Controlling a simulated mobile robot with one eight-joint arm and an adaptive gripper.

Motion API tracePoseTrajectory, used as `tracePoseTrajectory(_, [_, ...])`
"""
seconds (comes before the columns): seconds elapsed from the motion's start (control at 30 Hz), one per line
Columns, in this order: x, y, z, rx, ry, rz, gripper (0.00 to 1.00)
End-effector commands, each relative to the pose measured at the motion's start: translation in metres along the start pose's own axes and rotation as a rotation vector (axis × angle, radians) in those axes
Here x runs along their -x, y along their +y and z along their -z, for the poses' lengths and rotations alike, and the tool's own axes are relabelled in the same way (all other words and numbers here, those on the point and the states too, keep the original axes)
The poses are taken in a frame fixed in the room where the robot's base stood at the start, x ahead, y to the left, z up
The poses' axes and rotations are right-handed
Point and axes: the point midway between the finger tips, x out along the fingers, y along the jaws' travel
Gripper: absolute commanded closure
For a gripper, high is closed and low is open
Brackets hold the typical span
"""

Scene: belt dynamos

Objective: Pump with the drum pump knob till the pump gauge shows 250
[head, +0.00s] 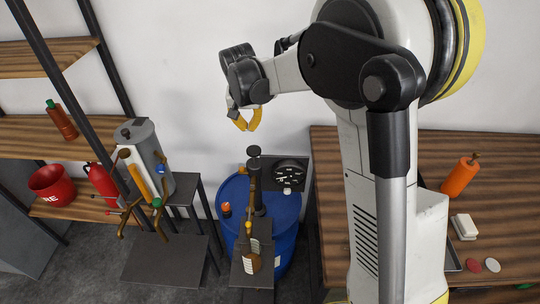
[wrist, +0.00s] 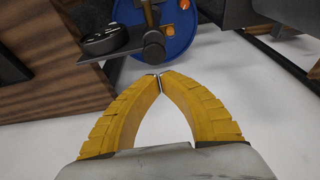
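The blue drum (head: 284,230) stands on the floor against the wall. The black drum pump knob (head: 254,151) sits at the top of the upright pump post above it. The pump gauge (head: 289,176) is a round black dial on a dark plate to the right of the knob; its reading is too small to tell. My gripper (head: 243,123) is in the air above and slightly left of the knob, apart from it. In the wrist view its yellow fingers (wrist: 160,76) meet at the tips with nothing between them. The drum (wrist: 181,35) and gauge (wrist: 104,40) show beyond the tips.
A wooden table (head: 475,195) on the right holds an orange bottle (head: 460,176) and a white block (head: 464,226). On the left are shelves (head: 55,135), a red bucket (head: 51,185), a red extinguisher (head: 102,184) and a grey cylinder (head: 148,150). Air around my gripper is clear.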

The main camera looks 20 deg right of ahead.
Motion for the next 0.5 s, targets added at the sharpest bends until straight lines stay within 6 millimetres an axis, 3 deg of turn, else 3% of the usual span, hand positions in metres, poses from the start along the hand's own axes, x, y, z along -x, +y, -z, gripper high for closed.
tracePoseTrajectory(0.33, [0.029,-0.003,0.001,0.0,-0.003,0.0,1.0])
tracePoseTrajectory(0.5, [0.034,-0.003,0.003,0.0,-0.003,0.0,1.0])
